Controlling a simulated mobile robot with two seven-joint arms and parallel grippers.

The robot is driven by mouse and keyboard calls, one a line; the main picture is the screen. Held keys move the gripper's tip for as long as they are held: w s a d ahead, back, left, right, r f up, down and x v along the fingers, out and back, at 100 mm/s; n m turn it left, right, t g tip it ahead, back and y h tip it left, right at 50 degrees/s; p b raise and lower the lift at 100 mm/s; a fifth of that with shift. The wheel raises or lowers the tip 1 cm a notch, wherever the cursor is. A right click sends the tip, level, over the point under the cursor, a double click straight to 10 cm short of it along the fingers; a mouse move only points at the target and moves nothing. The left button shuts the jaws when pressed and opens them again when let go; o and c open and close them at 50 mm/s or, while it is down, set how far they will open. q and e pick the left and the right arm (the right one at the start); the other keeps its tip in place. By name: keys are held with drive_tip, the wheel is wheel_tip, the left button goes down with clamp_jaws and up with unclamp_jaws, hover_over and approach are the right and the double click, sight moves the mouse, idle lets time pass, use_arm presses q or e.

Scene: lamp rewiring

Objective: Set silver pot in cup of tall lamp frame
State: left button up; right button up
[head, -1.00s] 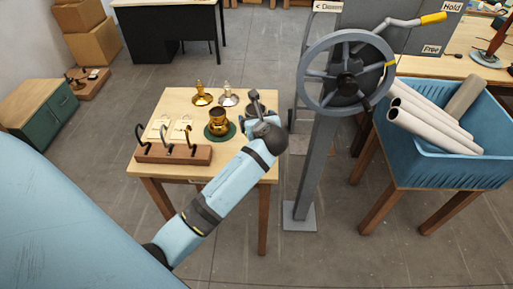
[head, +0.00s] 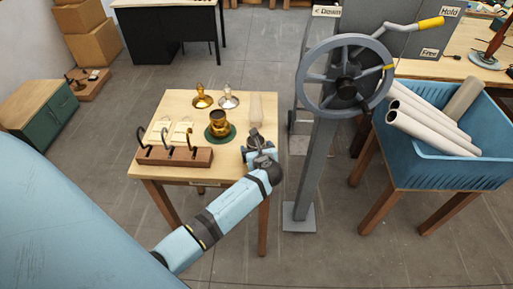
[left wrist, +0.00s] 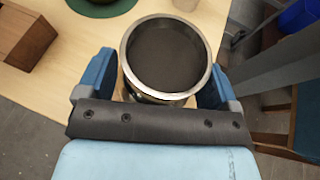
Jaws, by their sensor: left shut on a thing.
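The silver pot (left wrist: 165,58) fills the middle of the left wrist view. It is a round metal cup with a bright rim and a dark inside, seen from above. My left gripper (head: 257,145) is over the right front part of the small wooden table. Its blue fingers, also in the left wrist view (left wrist: 158,78), are shut on opposite sides of the pot. In the head view the pot is hard to make out from the gripper. I cannot pick out the tall lamp frame or its cup with certainty. My right gripper is not in view.
On the small table (head: 225,180) stand a brass pot (head: 218,122) on a green mat, a hook rack (head: 173,156), brass and silver fittings (head: 202,97) and a pale tall piece (head: 256,109). A post with a handwheel (head: 347,77) and a blue crate (head: 440,135) stand right.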

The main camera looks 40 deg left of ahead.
use_arm(q)
drive_tip(key=shift+f, duration=0.1)
drive_tip(key=o, duration=0.9)
